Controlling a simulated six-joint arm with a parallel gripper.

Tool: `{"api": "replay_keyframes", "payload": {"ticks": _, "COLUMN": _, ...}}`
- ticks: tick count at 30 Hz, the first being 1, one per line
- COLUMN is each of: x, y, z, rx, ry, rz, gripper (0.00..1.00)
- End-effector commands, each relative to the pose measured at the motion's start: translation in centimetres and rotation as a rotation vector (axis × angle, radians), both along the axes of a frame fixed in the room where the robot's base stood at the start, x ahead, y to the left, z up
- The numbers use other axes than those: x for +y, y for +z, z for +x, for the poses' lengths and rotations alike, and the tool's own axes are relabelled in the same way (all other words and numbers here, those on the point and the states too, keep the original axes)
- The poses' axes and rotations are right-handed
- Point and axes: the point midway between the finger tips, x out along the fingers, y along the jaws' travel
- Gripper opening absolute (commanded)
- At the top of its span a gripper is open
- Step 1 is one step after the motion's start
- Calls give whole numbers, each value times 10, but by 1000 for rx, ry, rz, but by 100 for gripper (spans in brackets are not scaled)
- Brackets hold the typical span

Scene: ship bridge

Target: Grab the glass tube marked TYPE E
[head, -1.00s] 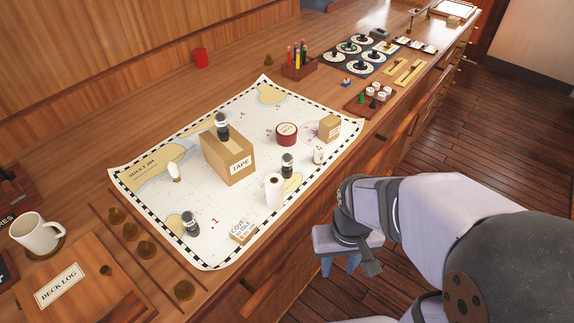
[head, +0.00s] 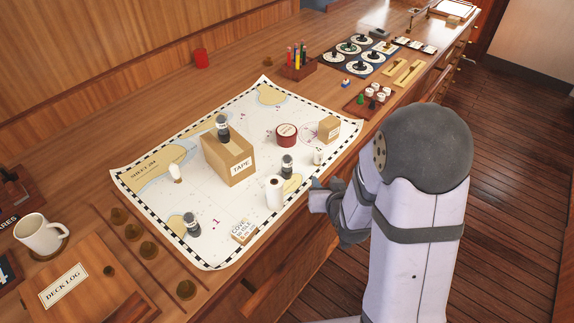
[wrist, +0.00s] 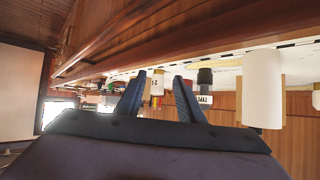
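Several dark-capped tubes are in the head view: one atop the TAPE box (head: 223,128), one upright right of it (head: 287,165), one near the chart's front left (head: 192,224). A small white labelled cylinder (head: 319,157) stands near the right edge. No TYPE E marking is legible in the head view. In the wrist view, a dark-capped tube (wrist: 204,77) carries a label starting TYP; its last letter is unclear. A small white labelled item (wrist: 157,84) appears between my fingers, beyond them. My gripper (wrist: 159,97) is open and empty; in the head view it is at the chart's front right edge (head: 315,195).
A white roll (head: 274,193) stands close by the gripper, with a COVE-labelled box (head: 243,232) left of it. A cardboard TAPE box (head: 228,160), a red tape roll (head: 287,134) and a small carton (head: 329,130) stand on the chart. A bulb (head: 176,174) is at left.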

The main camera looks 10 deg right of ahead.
Motion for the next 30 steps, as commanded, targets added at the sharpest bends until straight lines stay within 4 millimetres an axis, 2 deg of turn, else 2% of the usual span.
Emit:
{"api": "replay_keyframes", "payload": {"ticks": 6, "x": 24, "y": 6, "z": 14, "rx": -237, "ry": 89, "rz": -9, "gripper": 35}}
{"api": "replay_keyframes", "payload": {"ticks": 15, "x": 65, "y": 12, "z": -2, "rx": -487, "ry": 216, "rz": -8, "gripper": 35}}
{"api": "replay_keyframes", "payload": {"ticks": 24, "x": 75, "y": 18, "z": -11, "rx": -566, "ry": 245, "rz": 1, "gripper": 35}}
{"api": "replay_keyframes", "payload": {"ticks": 30, "x": 77, "y": 18, "z": -6, "rx": -572, "ry": 246, "rz": 0, "gripper": 35}}
